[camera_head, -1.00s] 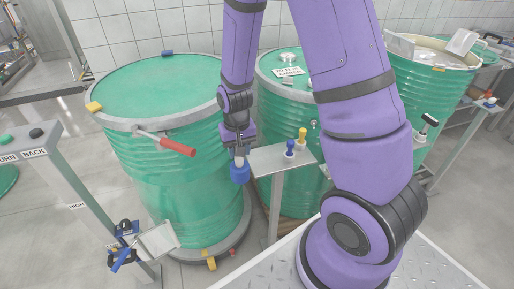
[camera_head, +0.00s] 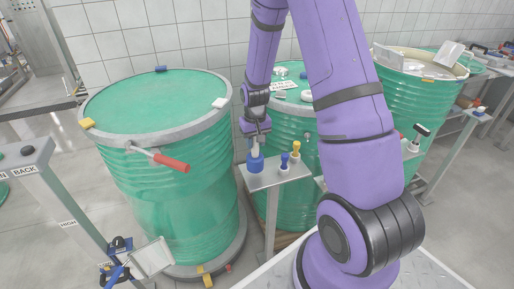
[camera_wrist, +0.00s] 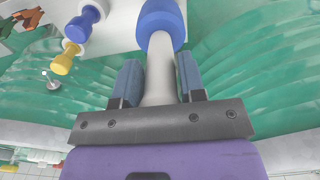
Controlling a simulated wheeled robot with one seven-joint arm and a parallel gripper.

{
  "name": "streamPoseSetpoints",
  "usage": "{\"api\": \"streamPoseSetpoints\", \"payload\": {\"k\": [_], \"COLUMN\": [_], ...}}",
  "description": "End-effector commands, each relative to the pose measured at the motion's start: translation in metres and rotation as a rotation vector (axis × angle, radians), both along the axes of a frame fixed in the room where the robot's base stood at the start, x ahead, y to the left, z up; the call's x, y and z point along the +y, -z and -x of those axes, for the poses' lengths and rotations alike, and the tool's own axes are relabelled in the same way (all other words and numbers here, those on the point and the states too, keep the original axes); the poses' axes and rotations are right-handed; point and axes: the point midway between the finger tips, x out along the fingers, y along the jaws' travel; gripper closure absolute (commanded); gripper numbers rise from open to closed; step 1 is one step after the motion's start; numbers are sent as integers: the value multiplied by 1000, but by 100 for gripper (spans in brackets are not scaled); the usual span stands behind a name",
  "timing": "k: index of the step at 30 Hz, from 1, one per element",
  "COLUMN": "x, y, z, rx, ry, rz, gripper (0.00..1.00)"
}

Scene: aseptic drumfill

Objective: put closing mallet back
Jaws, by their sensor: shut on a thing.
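The closing mallet has a blue head (camera_head: 256,163) and a pale handle (camera_wrist: 160,72). My gripper (camera_head: 255,138) is shut on the handle, and its fingers also show in the wrist view (camera_wrist: 158,82). The mallet hangs head down at the left end of a small grey stand top (camera_head: 272,179). The head overlaps the top in the picture; I cannot tell whether it touches it. A blue knobbed piece (camera_head: 285,160) and a yellow one (camera_head: 296,149) stand on the same top, to the right of the mallet.
A large closed green drum (camera_head: 165,105) with a red-handled lever (camera_head: 171,163) stands at left, close to the stand. Another green drum (camera_head: 285,124) is behind the stand. An open drum (camera_head: 431,95) is at right. A post with labels (camera_head: 58,205) stands at front left.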

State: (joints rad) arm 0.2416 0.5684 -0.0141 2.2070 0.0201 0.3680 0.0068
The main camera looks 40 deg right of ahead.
Motion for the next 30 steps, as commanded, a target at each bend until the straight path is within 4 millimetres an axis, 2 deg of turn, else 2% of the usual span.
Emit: {"api": "streamPoseSetpoints", "payload": {"k": [7,18,30], "x": [-12,-11,-11], "y": [3,35,39], "z": [-5,-5,-5], "rx": [1,0,0], "ry": [0,0,0], "rz": [0,0,0], "gripper": [91,91,91]}}
